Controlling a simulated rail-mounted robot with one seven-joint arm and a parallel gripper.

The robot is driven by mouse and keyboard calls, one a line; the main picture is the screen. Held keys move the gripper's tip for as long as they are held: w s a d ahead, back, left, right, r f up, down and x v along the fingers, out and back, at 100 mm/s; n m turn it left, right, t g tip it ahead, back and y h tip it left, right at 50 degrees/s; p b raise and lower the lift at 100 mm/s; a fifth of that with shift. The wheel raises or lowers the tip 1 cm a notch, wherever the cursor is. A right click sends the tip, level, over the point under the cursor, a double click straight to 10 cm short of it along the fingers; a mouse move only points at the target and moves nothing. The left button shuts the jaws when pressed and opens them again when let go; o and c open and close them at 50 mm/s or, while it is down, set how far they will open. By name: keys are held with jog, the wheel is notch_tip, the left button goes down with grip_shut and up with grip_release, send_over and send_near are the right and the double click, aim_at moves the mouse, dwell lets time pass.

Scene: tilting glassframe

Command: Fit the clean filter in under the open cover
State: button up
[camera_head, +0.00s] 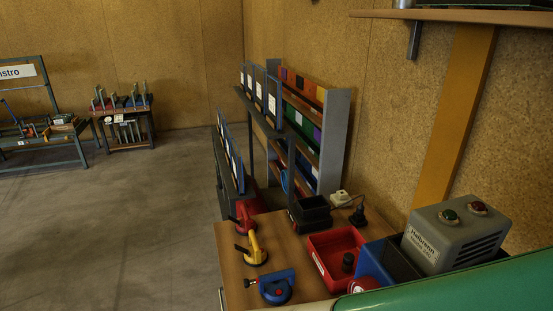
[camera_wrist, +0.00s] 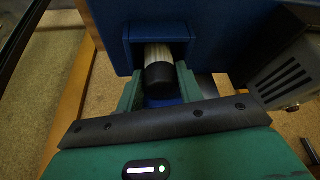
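In the wrist view, a filter with a pale pleated body (camera_wrist: 158,52) and a black end cap sits partly inside the recess of a blue housing (camera_wrist: 108,30). My gripper (camera_wrist: 160,76) has green fingers on both sides of the black cap. They look closed against it. The inner end of the filter is hidden in the dark recess. I cannot make out the open cover as a separate part. In the head view, a blue body (camera_head: 373,263) stands beside the grey box, partly hidden; my gripper does not show there.
A grey box with green and red buttons (camera_head: 455,236) stands at the right of the bench (camera_head: 237,287). A shelf (camera_head: 480,17) overhangs the right.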

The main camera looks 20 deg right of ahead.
jog(key=shift+r, duration=0.3)
jog(key=w+p+v, duration=0.1)
jog(key=p+v, duration=1.1)
jog(key=w+d+r+n+t+h, duration=0.1)
jog(key=w+d+r+t+h, duration=0.3)
jog(key=w+r+h, duration=0.55)
jog(key=w+a+r+n+t+h, duration=0.1)
jog(key=w+a+r+n+t, duration=0.1)
jog(key=w+a+n+t, duration=0.3)
jog(key=w+a+r+n+t, duration=0.2)
jog(key=w+a+t, duration=0.1)
jog(key=a+t, duration=0.4)
jog(key=w+a+f+n+t+y, duration=0.1)
jog(key=a+f+n+t+y, duration=0.1)
jog(key=a+y, duration=0.5)
jog(key=a+f+n+t+y, duration=0.2)
jog(key=a+n+t+y, duration=0.3)
jog(key=a, duration=0.4)
jog(key=t+y, duration=0.1)
jog(key=y, duration=0.1)
jog(key=shift+w+f+n+y, duration=0.3)
jog(key=shift+w+f+y, duration=0.05)
jog(key=shift+w+f, duration=0.05)
